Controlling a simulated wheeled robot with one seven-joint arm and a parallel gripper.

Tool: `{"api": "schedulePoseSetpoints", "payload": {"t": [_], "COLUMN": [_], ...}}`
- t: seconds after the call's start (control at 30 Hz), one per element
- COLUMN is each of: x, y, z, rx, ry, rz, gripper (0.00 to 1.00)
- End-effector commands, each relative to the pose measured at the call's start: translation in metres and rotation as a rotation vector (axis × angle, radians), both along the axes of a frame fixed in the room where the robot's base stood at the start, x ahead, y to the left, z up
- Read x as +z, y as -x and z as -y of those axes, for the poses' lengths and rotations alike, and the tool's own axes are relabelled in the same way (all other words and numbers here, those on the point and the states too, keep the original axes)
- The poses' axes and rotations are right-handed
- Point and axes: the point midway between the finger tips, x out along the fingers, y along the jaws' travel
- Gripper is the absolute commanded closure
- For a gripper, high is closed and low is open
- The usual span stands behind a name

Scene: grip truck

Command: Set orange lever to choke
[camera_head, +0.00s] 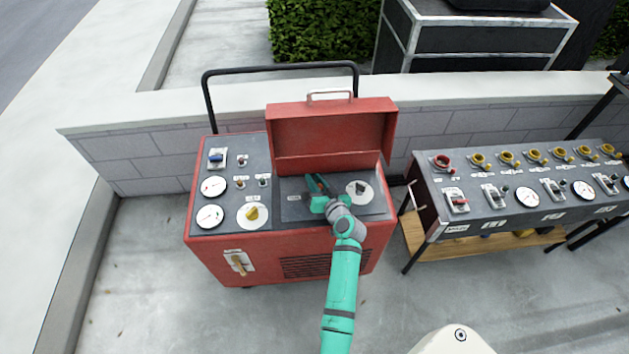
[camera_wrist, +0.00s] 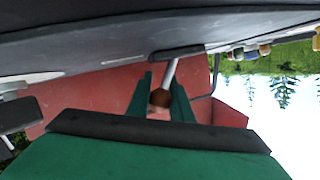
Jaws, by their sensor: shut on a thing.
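My gripper (camera_head: 317,186) reaches into the recessed panel (camera_head: 293,212) under the raised red lid of the red machine (camera_head: 285,259). In the wrist view, its fingers stand on both sides of a brownish-orange knob (camera_wrist: 160,98) on a pale metal rod (camera_wrist: 170,72). The fingers are shut on this lever. In the head view my gripper hides the lever, and I cannot read its setting or any choke mark. Another orange-brown handle (camera_head: 240,263) is on the machine's front, away from my gripper.
The open red lid (camera_head: 330,133) stands behind my gripper. Gauges (camera_head: 213,186) and a yellow knob (camera_head: 252,214) are on the left panel. A black handlebar (camera_head: 280,69) rises behind. A dark control console (camera_head: 520,205) stands to the right.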

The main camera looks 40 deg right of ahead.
Motion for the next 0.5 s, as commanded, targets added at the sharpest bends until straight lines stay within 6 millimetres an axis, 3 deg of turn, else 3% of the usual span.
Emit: {"api": "schedulePoseSetpoints", "payload": {"t": [0.03,0.1,0.5], "x": [-0.0022,-0.0021,0.0001], "y": [0.003,0.0027,0.0064], "z": [0.0017,0.0015,-0.0014], "rx": [-0.004,-0.004,-0.001], "ry": [-0.001,-0.001,0.001], "rz": [-0.004,-0.004,-0.003], "gripper": [0.78,0.62,0.62]}}
